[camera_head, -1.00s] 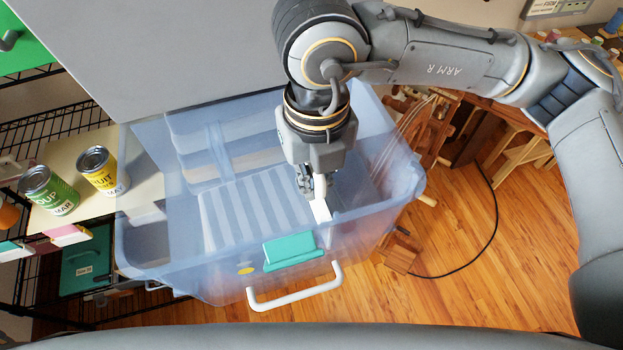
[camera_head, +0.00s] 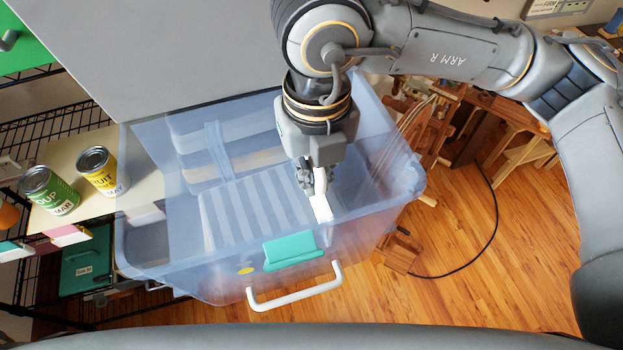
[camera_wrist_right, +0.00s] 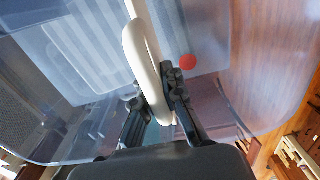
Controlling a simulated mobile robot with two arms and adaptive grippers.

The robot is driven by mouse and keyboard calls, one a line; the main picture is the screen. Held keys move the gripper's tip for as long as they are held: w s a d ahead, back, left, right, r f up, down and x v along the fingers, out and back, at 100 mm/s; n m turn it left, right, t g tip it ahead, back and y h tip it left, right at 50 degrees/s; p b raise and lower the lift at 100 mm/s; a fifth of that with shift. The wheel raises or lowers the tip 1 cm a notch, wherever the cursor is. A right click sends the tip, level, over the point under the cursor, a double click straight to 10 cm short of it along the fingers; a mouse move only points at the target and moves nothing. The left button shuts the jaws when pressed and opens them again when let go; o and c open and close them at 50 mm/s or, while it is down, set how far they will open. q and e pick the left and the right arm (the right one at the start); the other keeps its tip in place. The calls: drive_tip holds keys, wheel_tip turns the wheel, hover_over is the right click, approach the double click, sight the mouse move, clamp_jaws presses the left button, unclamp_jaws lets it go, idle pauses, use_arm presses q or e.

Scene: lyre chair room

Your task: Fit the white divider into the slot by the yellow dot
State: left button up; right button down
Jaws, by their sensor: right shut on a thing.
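My right gripper (camera_head: 316,188) is shut on the white divider (camera_head: 322,208), above the front right part of a translucent blue bin (camera_head: 385,232). In the right wrist view the divider (camera_wrist_right: 142,60) shows as a pale looped piece between the fingers of my right gripper (camera_wrist_right: 168,112). The yellow dot (camera_head: 246,270) is on the bin's front, left of the teal label holder (camera_head: 291,250); the divider is up and right of it. I cannot make out the slot by the dot. My left gripper is not in view.
A white handle (camera_head: 296,290) sticks out from the bin's front. A red dot (camera_wrist_right: 188,62) shows on the bin in the right wrist view. A green can (camera_head: 48,190) and a yellow can (camera_head: 97,172) stand on a shelf at the left.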

drive_tip(key=shift+r+p, duration=2.35)
drive_tip(key=shift+r, duration=3.05)
drive_tip(key=shift+r, duration=0.1)
drive_tip(key=shift+r+p, duration=0.35)
drive_tip(key=shift+r, duration=1.1)
drive_tip(key=shift+d, duration=0.1)
